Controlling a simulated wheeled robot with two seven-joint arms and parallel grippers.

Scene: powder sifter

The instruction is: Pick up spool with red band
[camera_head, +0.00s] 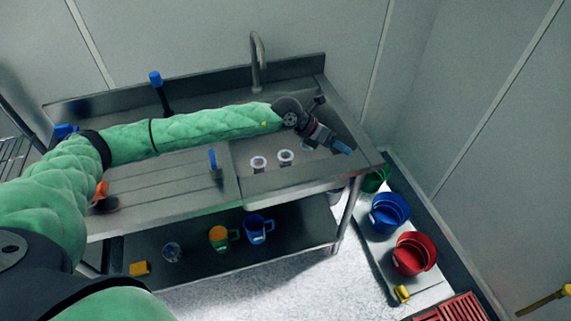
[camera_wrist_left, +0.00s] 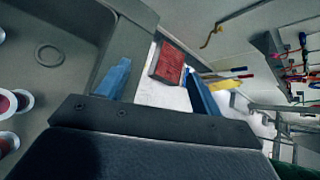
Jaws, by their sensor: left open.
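Small white-rimmed spools with reddish middles stand in the sink basin; two show clearly in the head view, one on the left (camera_head: 258,163) and one on the right (camera_head: 285,157). Part of a third pale one (camera_head: 307,145) shows beside my wrist. I cannot tell which one has the red band. In the left wrist view, spools sit at the left edge, one with a dark red middle (camera_wrist_left: 7,103). My left gripper (camera_head: 341,147) is open and empty over the basin's right end, right of the spools. Its blue fingers are apart in the wrist view (camera_wrist_left: 157,75).
The steel sink table has a tall faucet (camera_head: 258,60) at the back. Mugs (camera_head: 256,228) sit on the lower shelf. Blue (camera_head: 389,212) and red (camera_head: 413,255) buckets stand on the right.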

